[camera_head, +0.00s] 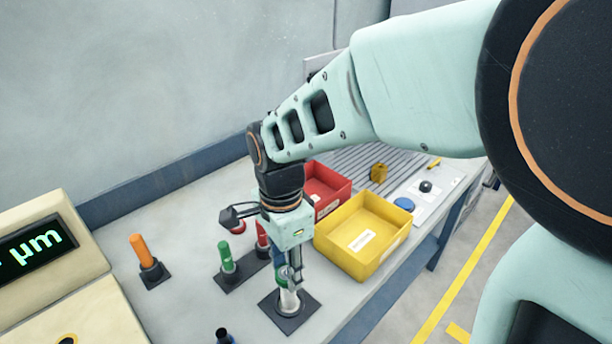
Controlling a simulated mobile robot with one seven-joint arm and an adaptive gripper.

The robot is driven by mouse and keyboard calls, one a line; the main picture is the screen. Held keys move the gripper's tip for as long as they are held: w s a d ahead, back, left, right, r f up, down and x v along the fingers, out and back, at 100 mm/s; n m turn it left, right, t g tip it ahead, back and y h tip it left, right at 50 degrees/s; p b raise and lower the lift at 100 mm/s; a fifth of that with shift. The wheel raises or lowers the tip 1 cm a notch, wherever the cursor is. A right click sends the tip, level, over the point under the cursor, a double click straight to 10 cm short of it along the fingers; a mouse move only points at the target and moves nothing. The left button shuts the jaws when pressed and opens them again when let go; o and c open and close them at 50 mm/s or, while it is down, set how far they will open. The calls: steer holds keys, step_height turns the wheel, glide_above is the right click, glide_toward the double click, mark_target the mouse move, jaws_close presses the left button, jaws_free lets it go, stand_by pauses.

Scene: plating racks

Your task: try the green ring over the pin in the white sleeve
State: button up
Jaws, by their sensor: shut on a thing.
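The white-sleeved pin (289,301) stands upright on a dark square base at the front middle of the table. My gripper (291,278) points down directly over this pin and is shut on the green ring (281,272). The ring shows only as a small green edge between the fingers, at the top of the white sleeve. I cannot tell whether it is around the pin or just above it. The fingers hide most of the ring and the pin's top.
A green-sleeved pin (227,258), a red one (262,236) and an orange one (140,251) stand on dark bases to the left. A yellow bin (342,253) is close on the right, a red bin (325,187) behind it. A display box (70,290) stands at far left.

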steer(key=shift+r+p, duration=2.3)
steer(key=shift+r, duration=0.8)
steer(key=shift+w+f, duration=0.1)
